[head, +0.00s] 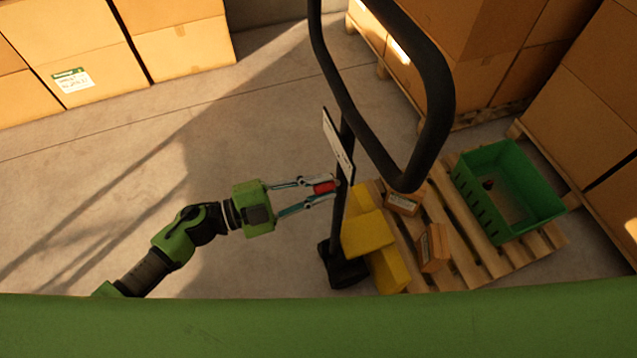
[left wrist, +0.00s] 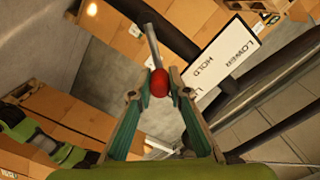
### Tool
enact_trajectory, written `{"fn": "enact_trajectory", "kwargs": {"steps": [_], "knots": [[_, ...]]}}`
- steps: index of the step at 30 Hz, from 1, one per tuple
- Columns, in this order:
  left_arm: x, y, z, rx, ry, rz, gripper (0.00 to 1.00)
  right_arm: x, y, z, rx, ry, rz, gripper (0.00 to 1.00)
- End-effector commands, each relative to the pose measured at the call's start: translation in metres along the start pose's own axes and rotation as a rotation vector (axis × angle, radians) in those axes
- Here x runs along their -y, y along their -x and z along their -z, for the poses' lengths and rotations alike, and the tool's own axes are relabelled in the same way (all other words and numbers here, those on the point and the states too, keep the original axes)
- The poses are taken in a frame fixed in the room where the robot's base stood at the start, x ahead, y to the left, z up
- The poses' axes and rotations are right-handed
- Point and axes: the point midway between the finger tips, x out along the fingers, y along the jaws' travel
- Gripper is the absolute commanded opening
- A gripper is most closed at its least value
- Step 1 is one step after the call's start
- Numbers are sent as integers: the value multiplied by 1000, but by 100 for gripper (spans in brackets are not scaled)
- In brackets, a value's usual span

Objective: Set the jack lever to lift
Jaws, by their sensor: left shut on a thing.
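The jack lever ends in a red knob (head: 324,187), which also shows in the left wrist view (left wrist: 160,83) with its thin grey rod (left wrist: 153,45). My left gripper (head: 329,189) is shut on this knob, one finger on each side. The white label plate (head: 338,145) is on the dark post beside the lever. In the left wrist view the label (left wrist: 232,55) reads LOWER, HOLD and LI, the rest hidden behind a finger. The knob appears near the LI end; the exact lever setting cannot be told. My right gripper is not in view.
The black loop handle (head: 437,105) of the jack rises above the post. Cardboard boxes (head: 180,50) stand behind; the floor at left is clear.

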Motion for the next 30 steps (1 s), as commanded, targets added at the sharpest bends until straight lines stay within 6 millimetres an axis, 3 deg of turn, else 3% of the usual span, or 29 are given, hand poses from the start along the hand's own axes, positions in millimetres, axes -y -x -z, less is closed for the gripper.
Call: {"fn": "enact_trajectory", "kwargs": {"steps": [13, 14, 16, 26, 30], "knots": [[-2, 0, 0, 1, -15, -3, 0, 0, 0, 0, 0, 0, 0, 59], [-2, 0, 0, 0, -14, -3, 20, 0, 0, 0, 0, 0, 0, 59], [-2, 0, 0, 0, -14, -3, 34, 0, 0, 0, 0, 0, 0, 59], [-1, 1, 0, 1, -13, -1, 34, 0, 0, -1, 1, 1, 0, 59], [-2, 13, -1, 3, -10, -3, 34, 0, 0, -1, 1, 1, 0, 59]]}}
